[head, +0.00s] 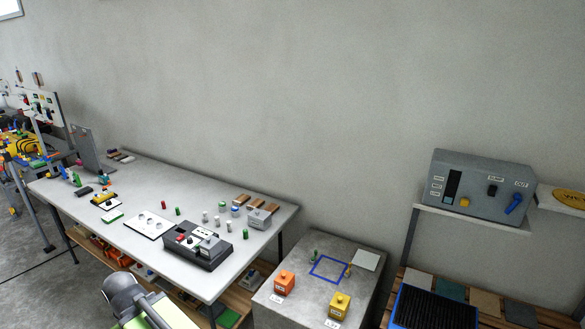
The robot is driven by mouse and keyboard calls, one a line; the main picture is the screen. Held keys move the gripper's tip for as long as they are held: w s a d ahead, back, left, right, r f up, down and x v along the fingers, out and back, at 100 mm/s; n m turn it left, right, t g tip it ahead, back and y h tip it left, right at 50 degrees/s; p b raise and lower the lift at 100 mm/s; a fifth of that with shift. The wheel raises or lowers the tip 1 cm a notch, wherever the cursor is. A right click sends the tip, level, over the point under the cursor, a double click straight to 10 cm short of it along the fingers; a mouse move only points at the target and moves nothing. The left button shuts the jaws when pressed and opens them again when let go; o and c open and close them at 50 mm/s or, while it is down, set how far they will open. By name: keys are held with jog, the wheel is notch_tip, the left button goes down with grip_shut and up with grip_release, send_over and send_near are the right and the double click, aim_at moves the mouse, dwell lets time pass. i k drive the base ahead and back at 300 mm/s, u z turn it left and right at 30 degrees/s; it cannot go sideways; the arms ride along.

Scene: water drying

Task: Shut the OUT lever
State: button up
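A grey control box (463,200) stands on a pale wall shelf at the right. A dark upright window and several small labels fill the box's left side. Part of my arm shows at the bottom left, far from the box; my gripper is not in view.
A long white table (270,205) with many small parts runs along the left. A grey block table (262,299) holds an orange box (285,283) and a yellow box (339,304). A black ribbed tray (435,309) lies below the shelf (470,219). A yellow disc (570,198) lies right of the control box.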

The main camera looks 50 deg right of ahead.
aim_at(517, 196)
jog(key=u, duration=1.1)
jog(key=k, duration=1.45)
jog(key=z, duration=0.95)
jog(key=i, duration=0.5)
jog(key=z, duration=0.05)
